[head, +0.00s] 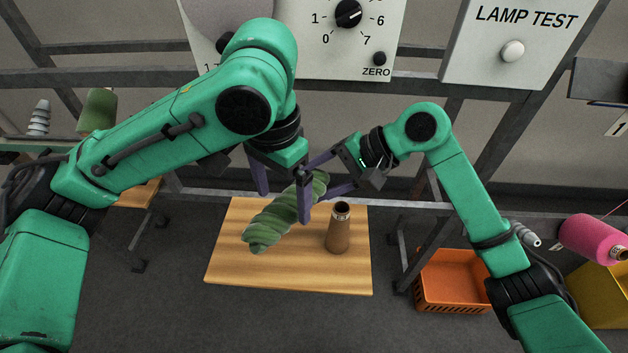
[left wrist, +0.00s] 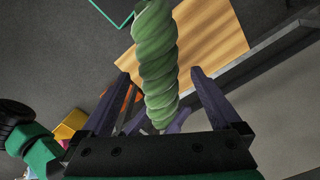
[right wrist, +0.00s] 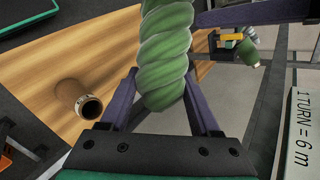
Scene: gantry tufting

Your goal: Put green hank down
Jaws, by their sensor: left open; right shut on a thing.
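The green twisted hank (head: 272,226) is held slanted above a wooden table (head: 235,268). My right gripper (head: 320,180) is shut on its upper end; the hank lies between its fingers in the right wrist view (right wrist: 165,60). My left gripper (head: 284,200) is open, with its fingers apart on either side of the hank. In the left wrist view the hank (left wrist: 157,60) runs between these open fingers. Part of the hank's upper end is hidden by the fingers in the head view.
A brown cone (head: 338,230) stands upright on the table, just right of the hank. An orange crate (head: 450,283) and a pink spool (head: 590,240) are at the right. A green spool (head: 97,110) is at the left. The table's left and front parts are clear.

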